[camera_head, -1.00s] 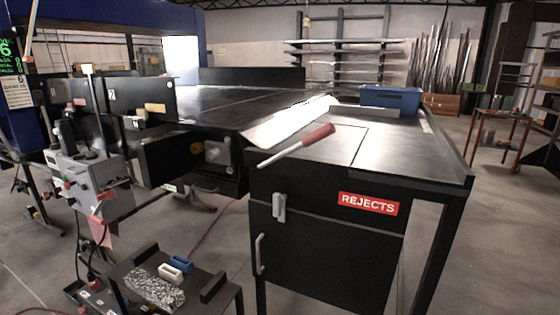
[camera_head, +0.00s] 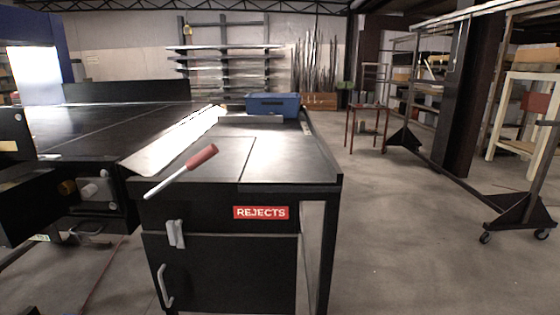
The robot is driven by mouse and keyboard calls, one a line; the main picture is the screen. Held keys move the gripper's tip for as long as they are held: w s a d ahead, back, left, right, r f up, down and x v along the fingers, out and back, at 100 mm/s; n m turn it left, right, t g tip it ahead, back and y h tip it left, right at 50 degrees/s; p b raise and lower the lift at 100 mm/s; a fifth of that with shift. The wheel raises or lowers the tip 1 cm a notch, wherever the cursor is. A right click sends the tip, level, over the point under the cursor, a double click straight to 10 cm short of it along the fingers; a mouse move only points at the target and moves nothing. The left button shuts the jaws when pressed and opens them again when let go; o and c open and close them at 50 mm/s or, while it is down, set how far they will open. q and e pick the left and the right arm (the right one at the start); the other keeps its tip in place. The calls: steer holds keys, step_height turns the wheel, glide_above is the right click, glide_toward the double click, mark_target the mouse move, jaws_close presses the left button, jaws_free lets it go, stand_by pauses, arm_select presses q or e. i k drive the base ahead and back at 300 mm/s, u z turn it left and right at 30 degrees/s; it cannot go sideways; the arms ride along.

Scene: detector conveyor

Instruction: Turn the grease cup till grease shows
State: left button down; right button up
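No gripper of mine shows in this view. At the near end of the black conveyor (camera_head: 110,118), low at the left, a pale grey round fitting (camera_head: 92,191) sits on a dark end plate. A small brass-coloured round piece (camera_head: 66,187) is just left of it. One of these may be the grease cup, but I cannot tell which at this size. No grease can be made out on either.
A black cabinet (camera_head: 225,270) with a REJECTS label (camera_head: 261,212) stands close in front. Open floor lies to the right, before a wheeled rack (camera_head: 515,212).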

mark_target(65, 188)
steer(key=u, duration=2.85)
steer(key=i, duration=3)
steer(key=z, duration=3.35)
